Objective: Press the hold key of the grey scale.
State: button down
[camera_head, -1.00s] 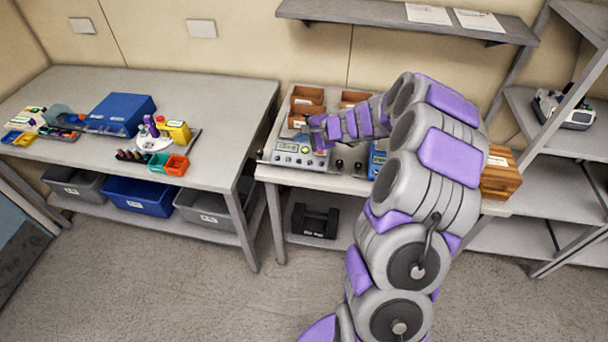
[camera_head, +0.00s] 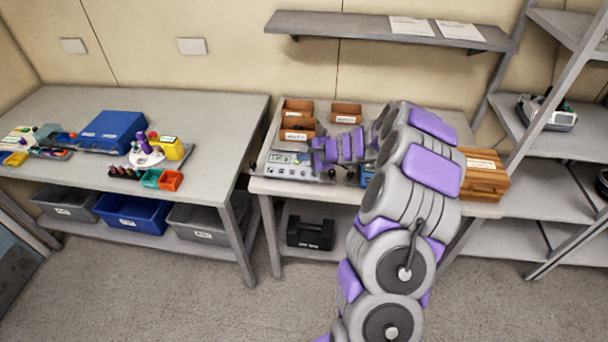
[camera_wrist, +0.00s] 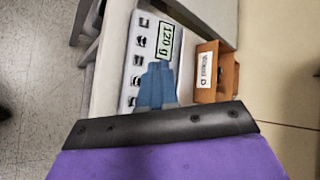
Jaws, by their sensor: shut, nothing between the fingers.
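The grey scale (camera_head: 290,172) sits at the left front of the right-hand table, with a small display and a row of keys on its front panel. In the wrist view the scale (camera_wrist: 152,24) shows a green display (camera_wrist: 165,42) reading 120 g and several dark keys beside it. The key labels are too small to read, so I cannot tell which is hold. My gripper (camera_wrist: 157,66) is shut and empty, its blue fingertips over the panel near the display and keys. Contact cannot be told. In the head view my gripper (camera_head: 318,160) is at the scale's right part.
Brown bins (camera_head: 299,130) stand behind the scale. A blue device (camera_head: 366,176) is right of it, partly behind my arm. A wooden box (camera_head: 484,175) stands at the table's right end. The left table holds a blue case (camera_head: 113,132) and coloured containers.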

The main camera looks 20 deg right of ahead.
jog(key=b, duration=0.3)
send_over(305, 178)
notch_tip(305, 178, down, 6)
jog(key=shift+s+f, duration=0.1)
jog(key=shift+f, duration=0.15)
jog(key=shift+d+f, duration=0.2)
jog(key=shift+f, duration=0.15)
jog(key=shift+a+r, duration=0.1)
jog(key=shift+a, duration=0.4)
jog(key=shift+d, duration=0.45)
jog(key=shift+a, duration=0.3)
jog(key=shift+d, duration=0.15)
jog(key=shift+f+b, duration=0.4)
